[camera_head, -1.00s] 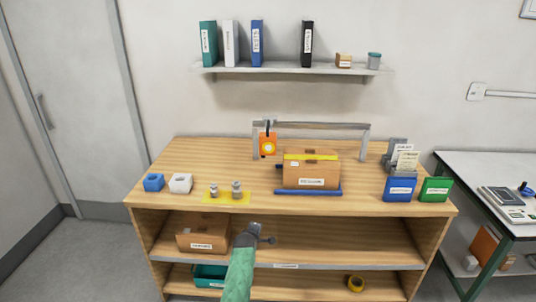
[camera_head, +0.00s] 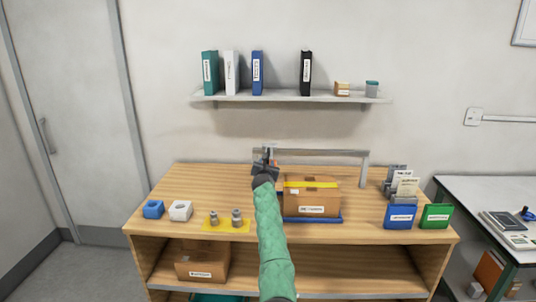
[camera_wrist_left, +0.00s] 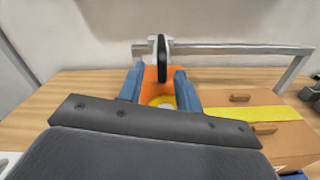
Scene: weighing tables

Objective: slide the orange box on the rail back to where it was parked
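The orange box (camera_wrist_left: 160,88) hangs by a dark hook under the rail (camera_wrist_left: 230,49), near the rail's left end. In the left wrist view it lies between the two blue fingers of my left gripper (camera_wrist_left: 160,92). The fingers stand apart, one on each side of it; I see no clear grip. In the head view my left gripper (camera_head: 265,165) is at the left end of the rail (camera_head: 318,152) and covers nearly all of the orange box. My right gripper is in neither view.
A taped brown carton (camera_head: 311,200) on a blue base stands just right of my left gripper, under the rail. Metal weights on a yellow mat (camera_head: 238,228), a blue block (camera_head: 153,209) and a white block (camera_head: 180,210) lie to the left. Blue and green holders (camera_head: 434,216) stand right.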

